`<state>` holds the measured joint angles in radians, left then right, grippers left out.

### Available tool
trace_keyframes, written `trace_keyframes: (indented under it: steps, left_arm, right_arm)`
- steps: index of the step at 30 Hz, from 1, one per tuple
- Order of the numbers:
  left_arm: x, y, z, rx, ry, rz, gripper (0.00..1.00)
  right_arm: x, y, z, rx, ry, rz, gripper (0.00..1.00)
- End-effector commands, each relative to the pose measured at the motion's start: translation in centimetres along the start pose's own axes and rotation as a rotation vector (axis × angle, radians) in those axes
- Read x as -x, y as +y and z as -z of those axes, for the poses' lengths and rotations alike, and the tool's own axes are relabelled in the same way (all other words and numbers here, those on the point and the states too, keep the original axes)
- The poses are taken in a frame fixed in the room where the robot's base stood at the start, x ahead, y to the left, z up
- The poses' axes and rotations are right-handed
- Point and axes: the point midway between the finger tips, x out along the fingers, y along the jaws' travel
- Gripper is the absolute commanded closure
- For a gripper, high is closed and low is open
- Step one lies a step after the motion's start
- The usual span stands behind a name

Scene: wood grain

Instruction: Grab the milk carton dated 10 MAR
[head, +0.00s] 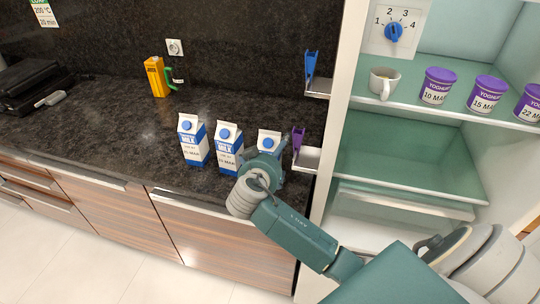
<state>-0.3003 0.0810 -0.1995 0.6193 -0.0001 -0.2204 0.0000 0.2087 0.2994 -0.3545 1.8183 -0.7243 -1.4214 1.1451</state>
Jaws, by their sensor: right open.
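Three white and blue milk cartons stand upright in a row on the dark counter: a left carton (194,140), a middle carton (228,146) and a right carton (269,138). The left and middle cartons carry date labels with small print whose day numbers I cannot read for sure. My right gripper (264,163) is open at the right carton and covers its lower front, so its date is hidden. I cannot tell whether the fingers touch that carton. My left gripper is not in view.
An open fridge stands at right, with a white mug (384,82) and several purple-lidded yoghurt cups (437,88) on its shelf. A yellow carton (156,78) and a black appliance (35,86) stand at left. The counter left of the milk is clear.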

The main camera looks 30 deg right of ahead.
Motion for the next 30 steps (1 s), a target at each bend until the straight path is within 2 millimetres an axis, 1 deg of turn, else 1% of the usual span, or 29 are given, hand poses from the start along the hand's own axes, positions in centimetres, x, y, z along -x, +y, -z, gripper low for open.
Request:
trace_keyframes:
  steps: [3,9,11,12,14,15,17,18,20,21,22,30]
  left_arm:
    - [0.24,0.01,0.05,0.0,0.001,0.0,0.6]
    - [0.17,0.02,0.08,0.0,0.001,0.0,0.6]
    - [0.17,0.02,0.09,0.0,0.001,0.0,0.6]
    - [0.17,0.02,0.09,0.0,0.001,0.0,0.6]
    - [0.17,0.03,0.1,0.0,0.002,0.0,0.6]
    - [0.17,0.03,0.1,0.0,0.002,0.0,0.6]
    - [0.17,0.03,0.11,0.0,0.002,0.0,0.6]
    - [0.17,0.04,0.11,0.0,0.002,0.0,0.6]
    - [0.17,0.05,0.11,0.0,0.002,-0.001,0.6]
    - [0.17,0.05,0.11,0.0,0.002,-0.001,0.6]
    - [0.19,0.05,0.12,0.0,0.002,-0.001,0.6]
    - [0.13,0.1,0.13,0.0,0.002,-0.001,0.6]
  right_arm:
    - [-0.67,0.02,-0.01,0.001,0.0,0.0,0.03]
    - [-0.69,-0.01,-0.1,0.0,-0.001,0.001,0.03]
    - [-0.68,-0.01,-0.1,0.0,-0.001,0.001,0.15]
    - [-0.68,-0.01,-0.1,0.0,-0.001,0.001,0.23]
    - [-0.67,0.0,-0.1,0.0,-0.001,0.001,0.35]
    - [-0.67,0.0,-0.1,0.0,-0.001,0.001,0.43]
    - [-0.67,0.0,-0.1,0.0,-0.001,0.001,0.55]
    - [-0.67,0.0,-0.1,0.0,-0.001,0.001,0.63]
    - [-0.67,0.01,-0.1,0.0,-0.001,0.0,0.75]
    - [-0.67,0.01,-0.1,0.0,-0.001,0.0,0.82]
    - [-0.64,-0.03,0.26,-0.003,0.006,0.002,0.82]
    - [-0.58,-0.04,0.38,-0.003,0.005,0.002,0.83]
